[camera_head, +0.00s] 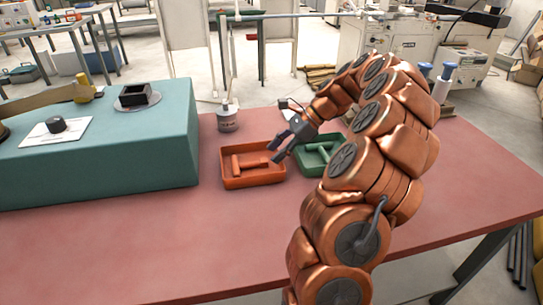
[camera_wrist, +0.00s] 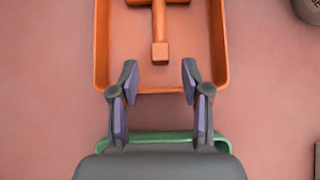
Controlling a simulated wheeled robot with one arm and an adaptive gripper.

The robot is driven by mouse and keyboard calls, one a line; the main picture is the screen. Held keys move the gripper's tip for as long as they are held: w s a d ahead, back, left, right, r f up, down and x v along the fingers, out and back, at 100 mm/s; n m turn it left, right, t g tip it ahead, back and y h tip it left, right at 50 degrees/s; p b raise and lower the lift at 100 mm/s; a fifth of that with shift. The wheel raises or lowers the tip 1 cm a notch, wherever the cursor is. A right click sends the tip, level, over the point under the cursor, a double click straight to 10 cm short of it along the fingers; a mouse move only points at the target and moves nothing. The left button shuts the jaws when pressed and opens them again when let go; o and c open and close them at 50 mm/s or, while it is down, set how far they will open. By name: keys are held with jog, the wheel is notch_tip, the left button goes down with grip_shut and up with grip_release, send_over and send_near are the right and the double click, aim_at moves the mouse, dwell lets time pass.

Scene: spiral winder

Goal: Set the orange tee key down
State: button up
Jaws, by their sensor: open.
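The orange tee key (camera_head: 249,164) lies in the orange tray (camera_head: 253,182) on the red table. In the wrist view the key's stem end (camera_wrist: 160,52) points toward my gripper, and its crossbar is partly cut off at the top edge. The tray's near rim (camera_wrist: 212,87) shows there too. My gripper (camera_head: 276,151) is open and empty, above the right side of the orange tray. In the wrist view its fingertips (camera_wrist: 160,77) stand apart on either side of the stem's line, short of the stem end and not touching it.
A green tray (camera_head: 316,166) with a green piece stands just right of the orange tray, partly behind my arm. A grey pot (camera_head: 227,120) stands behind the trays. A large teal block (camera_head: 150,150) takes up the left. The table front (camera_head: 190,255) is clear.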

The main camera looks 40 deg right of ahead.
jog(key=v, duration=0.9)
jog(key=s+a+n+g+h, duration=0.1)
jog(key=s+a+n+g, duration=0.35)
jog(key=a, duration=0.85)
jog(key=s+a+n+g+h, duration=0.1)
jog(key=a+n, duration=0.7)
jog(key=a, duration=0.6)
jog(key=s+a+f+n+h, duration=0.1)
jog(key=s+n, duration=0.1)
jog(key=s, duration=0.1)
jog(key=s+a+f+n+h, duration=0.1)
jog(key=s+a+n, duration=0.1)
jog(key=s, duration=0.2)
jog(key=s+a+f+n+g+h, duration=0.1)
jog(key=s+a+n, duration=0.1)
jog(key=s, duration=0.1)
jog(key=shift+s+a, duration=0.1)
jog(key=shift+s, duration=0.15)
jog(key=s+d+f+n+h, duration=0.1)
jog(key=s+f+n+h, duration=0.2)
jog(key=s, duration=0.8)
notch_tip(320, 180, down, 3)
jog(key=shift+d+r+n, duration=0.15)
jog(key=shift+r+n, duration=0.05)
jog(key=shift+n, duration=0.65)
jog(key=shift+g, duration=0.25)
